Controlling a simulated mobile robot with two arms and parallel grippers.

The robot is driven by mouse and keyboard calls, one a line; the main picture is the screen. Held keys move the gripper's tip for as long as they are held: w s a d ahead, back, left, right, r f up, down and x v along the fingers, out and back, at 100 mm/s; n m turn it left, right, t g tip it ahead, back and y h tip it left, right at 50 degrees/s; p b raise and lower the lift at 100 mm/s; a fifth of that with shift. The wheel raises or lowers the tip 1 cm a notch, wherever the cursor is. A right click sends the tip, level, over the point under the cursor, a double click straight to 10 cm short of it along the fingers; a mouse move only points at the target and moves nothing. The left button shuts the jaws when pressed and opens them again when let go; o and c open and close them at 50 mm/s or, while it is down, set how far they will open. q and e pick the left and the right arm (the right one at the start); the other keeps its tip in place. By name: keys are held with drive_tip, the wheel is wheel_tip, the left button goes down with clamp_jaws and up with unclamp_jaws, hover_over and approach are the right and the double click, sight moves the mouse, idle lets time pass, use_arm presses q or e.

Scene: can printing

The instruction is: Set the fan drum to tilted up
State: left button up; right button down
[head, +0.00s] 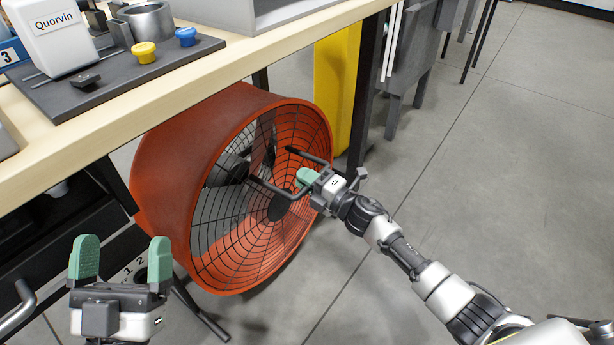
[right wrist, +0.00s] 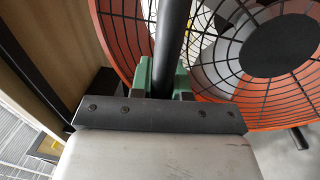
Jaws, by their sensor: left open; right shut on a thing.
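The orange fan drum (head: 175,185) stands on the floor under the bench edge, its black wire grille (head: 255,240) facing right. A dark bar handle (head: 262,186) sticks out in front of the grille. My right gripper (head: 305,178) is at the handle, and in the right wrist view its green fingers (right wrist: 163,80) are shut around the dark bar (right wrist: 172,45). The drum's orange rim (right wrist: 125,40) and grille show behind the bar there. My left gripper (head: 120,258) is open and empty at the lower left, with its fingers pointing up.
The wooden bench (head: 250,42) runs over the drum and carries a dark tray (head: 115,85) with a white Quorvin container (head: 52,35) and yellow and blue caps. A yellow panel (head: 337,85) and a dark bench leg (head: 366,90) stand behind the drum.

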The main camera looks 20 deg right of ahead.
use_arm(q)
drive_tip(key=w+f+g+y+p, duration=0.2)
drive_tip(key=w+f+g, duration=0.1)
drive_tip(key=f+g, duration=0.5)
drive_tip(key=s+a+f+n+g+y+p, duration=0.1)
drive_tip(key=s+a+f+g+y+p, duration=0.3)
drive_tip(key=s+f+g, duration=0.6)
drive_tip(key=s+a+g+p, duration=0.2)
drive_tip(key=s, duration=0.1)
drive_tip(key=shift+a+g, duration=0.2)
drive_tip(key=shift+g, duration=0.2)
use_arm(e)
drive_tip(key=w+a+r+g+h, duration=0.1)
drive_tip(key=w+a+r, duration=0.2)
drive_tip(key=w+r, duration=0.1)
drive_tip(key=shift+w+r, duration=0.15)
drive_tip(key=shift+r, duration=0.7)
use_arm(q)
drive_tip(key=shift+s+f, duration=0.1)
use_arm(e)
drive_tip(key=c, duration=1.4)
unclamp_jaws()
drive_tip(key=o, duration=0.3)
drive_tip(key=shift+w+f, duration=0.15)
drive_tip(key=shift+f, duration=0.05)
use_arm(q)
drive_tip(key=shift+d, duration=0.1)
use_arm(e)
drive_tip(key=shift+r, duration=0.1)
